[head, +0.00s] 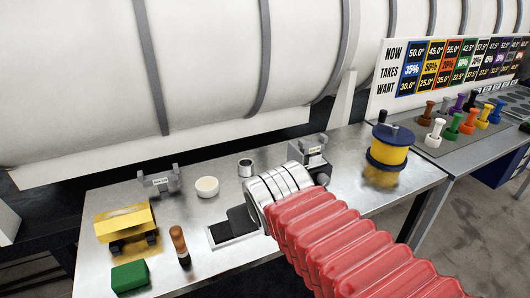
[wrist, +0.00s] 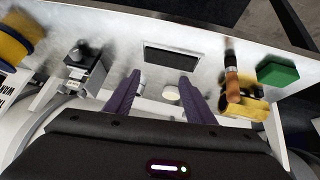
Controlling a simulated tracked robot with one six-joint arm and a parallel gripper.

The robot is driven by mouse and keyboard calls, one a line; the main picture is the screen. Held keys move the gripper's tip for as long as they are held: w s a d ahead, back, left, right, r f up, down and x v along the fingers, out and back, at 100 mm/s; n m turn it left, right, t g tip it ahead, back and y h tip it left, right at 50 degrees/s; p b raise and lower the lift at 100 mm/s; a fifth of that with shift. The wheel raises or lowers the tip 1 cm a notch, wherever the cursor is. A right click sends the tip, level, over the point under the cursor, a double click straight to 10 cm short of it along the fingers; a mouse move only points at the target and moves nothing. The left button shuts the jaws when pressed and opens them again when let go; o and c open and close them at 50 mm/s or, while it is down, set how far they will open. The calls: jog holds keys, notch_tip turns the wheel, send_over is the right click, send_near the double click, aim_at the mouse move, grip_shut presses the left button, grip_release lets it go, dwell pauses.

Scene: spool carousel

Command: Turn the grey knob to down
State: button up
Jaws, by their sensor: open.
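A small grey box (head: 313,155) with a label stands at the back right of the metal bench, partly behind my arm. It also shows at the left of the wrist view (wrist: 88,78), with a dark grey knob (wrist: 79,52) on it. Which way the knob points is too blurred to tell. My gripper (wrist: 160,79) is open, its two purple fingers apart with nothing gripped. It is over the bench, to the side of the box and apart from the knob. In the head view my arm hides most of the gripper.
On the bench (head: 345,190) are a white disc (head: 207,186), metal cup (head: 245,167), dark recess (head: 232,231), labelled bracket (head: 158,181), yellow block (head: 126,223), green block (head: 130,276), wooden-handled tool (head: 180,246) and yellow spool (head: 387,152). A large white drum (head: 200,60) lies behind.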

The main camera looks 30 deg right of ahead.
jog(key=s+a+n+g+y, duration=0.1)
jog(key=s+a+y, duration=0.1)
jog(key=s+a, duration=0.3)
jog(key=a, duration=0.2)
jog(key=shift+s+a+f, duration=0.25)
jog(key=shift+a+f, duration=0.1)
